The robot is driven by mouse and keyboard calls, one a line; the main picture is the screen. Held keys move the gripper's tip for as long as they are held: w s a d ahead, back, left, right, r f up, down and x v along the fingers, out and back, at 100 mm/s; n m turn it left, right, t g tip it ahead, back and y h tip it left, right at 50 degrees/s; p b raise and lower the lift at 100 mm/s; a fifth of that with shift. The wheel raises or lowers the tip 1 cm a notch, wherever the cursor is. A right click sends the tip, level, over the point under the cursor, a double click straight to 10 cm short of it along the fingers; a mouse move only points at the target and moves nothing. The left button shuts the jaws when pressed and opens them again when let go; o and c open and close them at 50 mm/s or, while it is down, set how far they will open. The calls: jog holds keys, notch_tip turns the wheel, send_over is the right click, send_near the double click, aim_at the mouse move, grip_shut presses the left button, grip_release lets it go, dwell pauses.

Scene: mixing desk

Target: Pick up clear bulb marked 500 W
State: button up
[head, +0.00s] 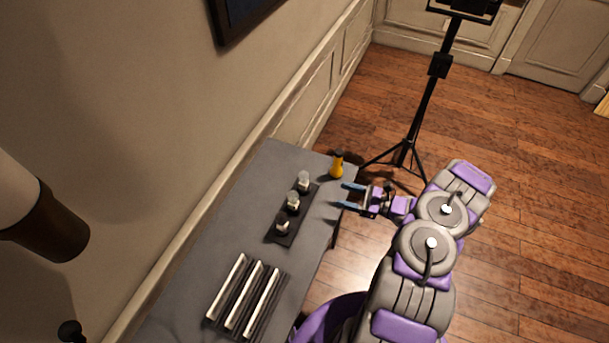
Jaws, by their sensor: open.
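Three small pale bulbs stand in a row on a black strip holder (283,240) on the grey desk: a far bulb (304,181), a middle bulb (293,201) and a near bulb (282,227). No marking can be read on any of them, so I cannot tell which one is the clear 500 W bulb. My gripper (347,196) is open and empty at the desk's right edge, to the right of the bulbs and apart from them. Its two blue-grey fingers point left towards the holder.
A yellow bottle-like object with a dark top (337,166) stands at the desk's far right corner, close to my fingers. A rack of white bars (244,293) lies on the near part of the grey desk (232,215). A black tripod stand (410,140) is on the floor behind.

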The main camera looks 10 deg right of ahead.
notch_tip(320, 180, down, 2)
jog(key=d+f+m+t, duration=0.1)
jog(key=d, duration=0.1)
jog(key=b, duration=0.2)
send_near(308, 183)
jog(key=shift+m+h, duration=0.3)
jog(key=shift+h, duration=0.1)
jog(key=x, duration=0.6)
jog(key=shift+a, duration=0.15)
jog(key=shift+r+b+x, duration=0.1)
jog(key=shift+b+x, duration=0.3)
jog(key=shift+x, duration=0.95)
jog(key=shift+r+b+x, duration=0.15)
jog(key=shift+b+x, duration=0.2)
jog(key=shift+x, duration=1)
jog(key=shift+s+a, duration=0.1)
jog(key=shift+s, duration=0.05)
jog(key=shift+c, duration=0.3)
jog(key=c, duration=1)
